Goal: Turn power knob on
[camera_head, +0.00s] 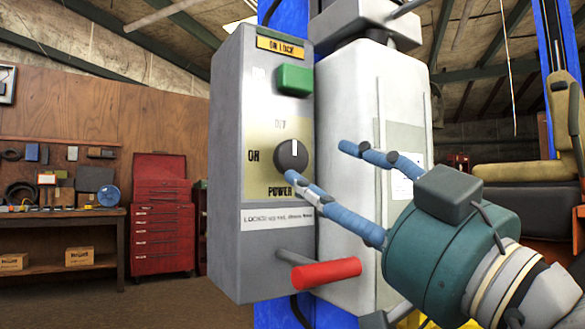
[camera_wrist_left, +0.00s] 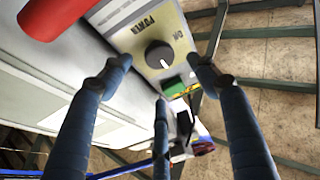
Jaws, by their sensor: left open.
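The power knob (camera_head: 291,155) is a round black dial on the front of the grey control box (camera_head: 226,170). Its white mark points straight up to the OFF label, with ON on its left and POWER below. My left gripper (camera_head: 318,162) is open, with blue fingers. One fingertip is just below the knob in the head view, and another is to its right. The left wrist view shows the knob (camera_wrist_left: 158,54) between the spread fingers; whether any finger touches it I cannot tell. My right gripper is not in view.
A green button (camera_head: 294,80) is above the knob on the box. A red-gripped lever (camera_head: 326,273) sticks out below. A white housing (camera_head: 350,110) and blue post (camera_head: 272,315) adjoin the box. A red tool chest (camera_head: 160,215) and workbench (camera_head: 60,214) stand behind left.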

